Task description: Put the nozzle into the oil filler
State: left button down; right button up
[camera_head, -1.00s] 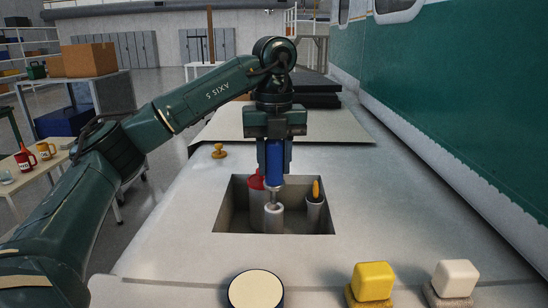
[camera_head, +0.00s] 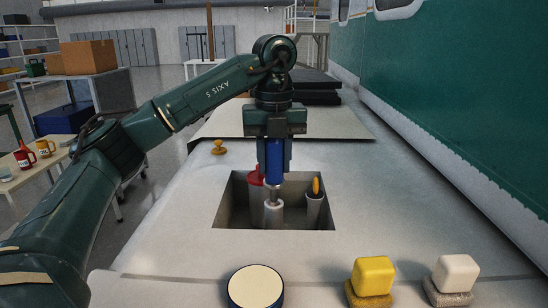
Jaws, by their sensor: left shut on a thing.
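My left gripper (camera_head: 274,160) points straight down over the square opening (camera_head: 233,213) in the grey deck. It is shut on the blue nozzle (camera_head: 274,165), which hangs upright with its metal tip down. The tip meets or overlaps the top of the middle grey filler tube (camera_head: 273,215); I cannot tell how far inside it is. Behind it to the left stands a tube with a red cap (camera_head: 256,177). To the right is a tube with an orange-yellow piece (camera_head: 316,187) on top. My right gripper is not in view.
A brass knob (camera_head: 218,147) sits left of the opening. A round cream-topped lid (camera_head: 255,286), a yellow block (camera_head: 373,275) and a white block (camera_head: 457,273) lie along the front. A green wall (camera_head: 465,110) bounds the right. The deck right of the opening is clear.

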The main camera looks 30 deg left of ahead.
aim_at(274, 175)
pick_arm(q)
jog(key=shift+f+b, duration=1.2)
jog(key=shift+f, duration=0.75)
jog(key=shift+c, duration=2.3)
grip_release()
jog(key=shift+r, duration=0.15)
notch_tip(274, 175, up, 3)
jog(key=p, duration=0.2)
jog(key=shift+p, duration=0.35)
jog(key=shift+r, duration=3.95)
jog(key=shift+f, duration=0.1)
